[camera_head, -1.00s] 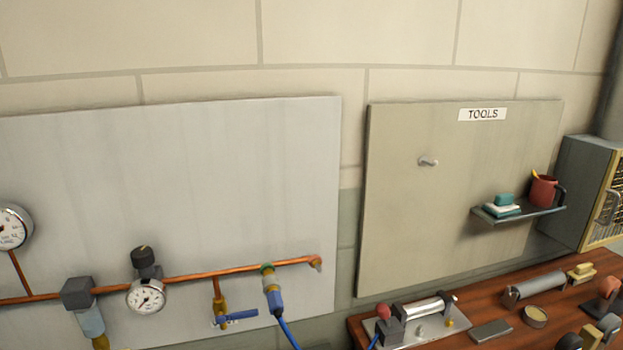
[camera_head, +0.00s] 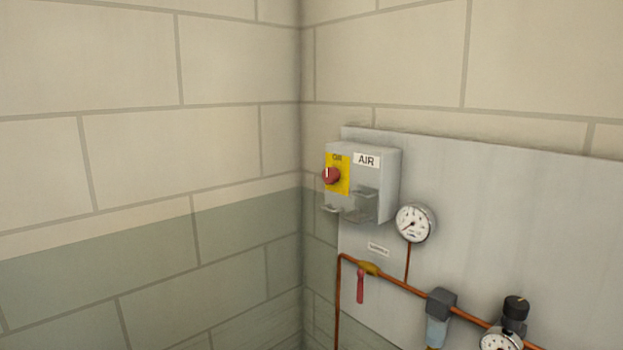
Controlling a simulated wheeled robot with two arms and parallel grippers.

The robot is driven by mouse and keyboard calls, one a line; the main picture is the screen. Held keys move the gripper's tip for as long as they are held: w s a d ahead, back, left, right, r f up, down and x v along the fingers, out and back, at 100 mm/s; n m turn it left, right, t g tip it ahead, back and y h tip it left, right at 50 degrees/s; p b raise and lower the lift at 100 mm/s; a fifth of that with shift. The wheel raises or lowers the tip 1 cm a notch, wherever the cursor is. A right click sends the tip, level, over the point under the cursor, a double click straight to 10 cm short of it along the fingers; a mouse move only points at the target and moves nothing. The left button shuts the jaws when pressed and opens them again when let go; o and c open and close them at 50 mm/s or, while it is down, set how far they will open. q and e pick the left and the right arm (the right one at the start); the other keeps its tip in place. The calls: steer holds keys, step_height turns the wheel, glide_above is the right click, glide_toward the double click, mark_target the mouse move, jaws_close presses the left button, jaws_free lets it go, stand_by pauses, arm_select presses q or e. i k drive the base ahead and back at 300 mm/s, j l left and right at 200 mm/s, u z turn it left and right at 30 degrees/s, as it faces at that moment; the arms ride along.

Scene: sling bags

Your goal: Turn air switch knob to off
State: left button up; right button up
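The air switch box (camera_head: 384,170) is a grey box labelled "AIR", mounted on the upper left corner of a grey wall panel. On its front is a yellow plate (camera_head: 338,161) with a red round knob (camera_head: 331,176). A white mark on the knob stands about upright, beneath lettering at the top of the plate that looks like "ON". Small grey brackets stick out at the box's lower part. Neither of my grippers shows in the head view.
A block wall (camera_head: 150,150) meets the panel's wall at a corner to the left.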

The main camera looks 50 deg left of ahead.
mark_target(331, 175)
steer(key=u, duration=1.35)
